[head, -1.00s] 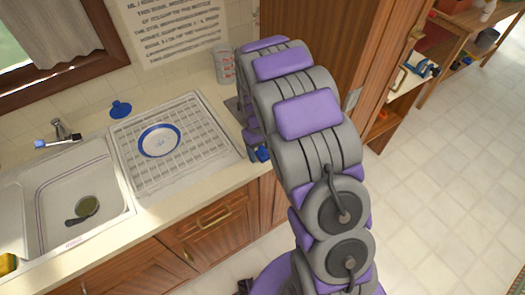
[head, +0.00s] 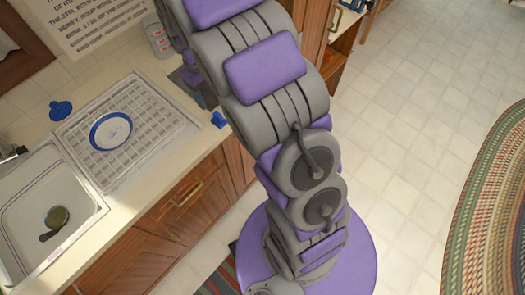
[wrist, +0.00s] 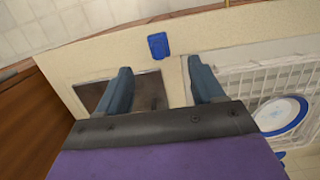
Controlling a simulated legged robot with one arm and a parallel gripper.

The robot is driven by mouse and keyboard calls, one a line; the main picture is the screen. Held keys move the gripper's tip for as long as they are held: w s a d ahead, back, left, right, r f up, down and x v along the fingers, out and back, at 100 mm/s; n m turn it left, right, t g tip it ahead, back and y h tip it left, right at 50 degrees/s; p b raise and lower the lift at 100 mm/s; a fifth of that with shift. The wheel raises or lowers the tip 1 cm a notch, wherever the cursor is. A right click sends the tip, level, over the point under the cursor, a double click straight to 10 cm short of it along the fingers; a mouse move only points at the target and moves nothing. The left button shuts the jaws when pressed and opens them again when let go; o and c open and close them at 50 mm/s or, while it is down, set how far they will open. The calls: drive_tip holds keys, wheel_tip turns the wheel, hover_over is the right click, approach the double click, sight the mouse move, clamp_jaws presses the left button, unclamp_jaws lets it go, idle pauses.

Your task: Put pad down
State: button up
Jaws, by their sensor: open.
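A small blue block, which looks like the pad (wrist: 158,45), lies on the cream counter (wrist: 100,52) close to its front edge. The pad is beyond the fingertips and clear of both fingers. In the head view my arm hides most of the gripper.
A dark square panel (wrist: 150,90) is set in the counter under the left finger. A white dish rack (head: 150,147) holds a blue-rimmed plate (head: 110,131). A sink (head: 30,200) is at left; a canister (head: 156,38) stands behind. Open floor and a braided rug (head: 485,200) are at right.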

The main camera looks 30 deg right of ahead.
drive_tip(key=s+d+r+m, duration=0.1)
drive_tip(key=s+r, duration=0.4)
drive_tip(key=s, duration=0.3)
drive_tip(key=s+r+m, duration=0.1)
drive_tip(key=s+r, duration=0.3)
drive_tip(key=s, duration=0.4)
drive_tip(key=s+r+m, duration=0.1)
drive_tip(key=s, duration=1.7)
drive_tip(key=shift+a+r+y, duration=0.15)
drive_tip(key=shift+a+y, duration=0.05)
drive_tip(key=shift+y, duration=0.1)
